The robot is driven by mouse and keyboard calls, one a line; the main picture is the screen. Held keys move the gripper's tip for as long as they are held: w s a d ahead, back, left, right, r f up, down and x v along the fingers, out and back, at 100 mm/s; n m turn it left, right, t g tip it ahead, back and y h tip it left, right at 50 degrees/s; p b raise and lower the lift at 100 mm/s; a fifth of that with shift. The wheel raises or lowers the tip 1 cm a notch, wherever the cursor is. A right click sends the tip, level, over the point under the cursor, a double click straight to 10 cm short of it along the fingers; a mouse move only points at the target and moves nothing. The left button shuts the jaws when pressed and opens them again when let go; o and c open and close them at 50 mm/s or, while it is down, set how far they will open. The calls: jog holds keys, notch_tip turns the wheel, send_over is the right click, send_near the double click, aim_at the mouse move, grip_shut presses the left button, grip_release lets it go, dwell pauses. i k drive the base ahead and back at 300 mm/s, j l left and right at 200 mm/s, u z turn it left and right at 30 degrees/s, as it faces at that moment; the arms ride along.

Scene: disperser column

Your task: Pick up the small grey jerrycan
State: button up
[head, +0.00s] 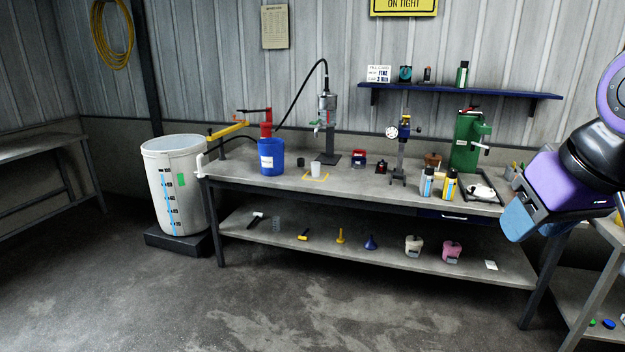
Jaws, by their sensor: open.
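A small pale grey jerrycan (413,246) with a dark top stands on the lower shelf of the workbench, right of the middle. A pink jerrycan (452,251) of similar size stands just to its right. My gripper (522,208) is at the right side of the picture, high in front of the bench's right end and well apart from the jerrycan. It is open, and I see nothing held in it. Its fingers are partly hard to make out from this angle.
A blue funnel (371,243) and yellow tools share the lower shelf (320,250). The worktop (230,171) above holds a blue bucket (271,156), bottles and machines. A large white drum (175,185) stands left. The floor in front is clear.

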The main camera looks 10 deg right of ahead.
aim_at(427, 181)
jog(key=i+z, duration=0.2)
jog(key=i, duration=0.3)
jog(key=i+j+z, duration=0.15)
jog(key=i, duration=0.35)
jog(key=i+j+z, duration=0.2)
jog(key=i, duration=0.3)
jog(key=i+j+z, duration=0.3)
jog(key=z, duration=0.15)
jog(key=i+j+z, duration=0.75)
jog(key=j+z, duration=0.15)
